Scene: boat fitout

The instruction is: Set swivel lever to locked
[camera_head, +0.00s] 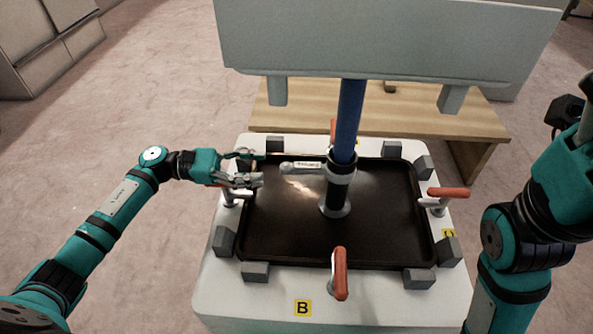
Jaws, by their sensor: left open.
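The swivel lever (302,166) is a light grey bar with a small label, its text too small to read. It sticks out to the left from the collar (341,168) on the upright post (348,125), blue above and black below. My left gripper (260,168) is open and empty, with its fingers pointing right. It is just left of the lever's free end and appears apart from it; the depth between them is hard to tell. My right gripper is out of view; only links of my right arm show at the right.
The post stands in a black tray (290,235) on a white base (225,290), with grey blocks around the rim. Orange-handled clamps stand at the front (340,272), right (447,193) and back; another clamp (231,192) is partly behind my left gripper. A grey panel (390,40) overhangs behind.

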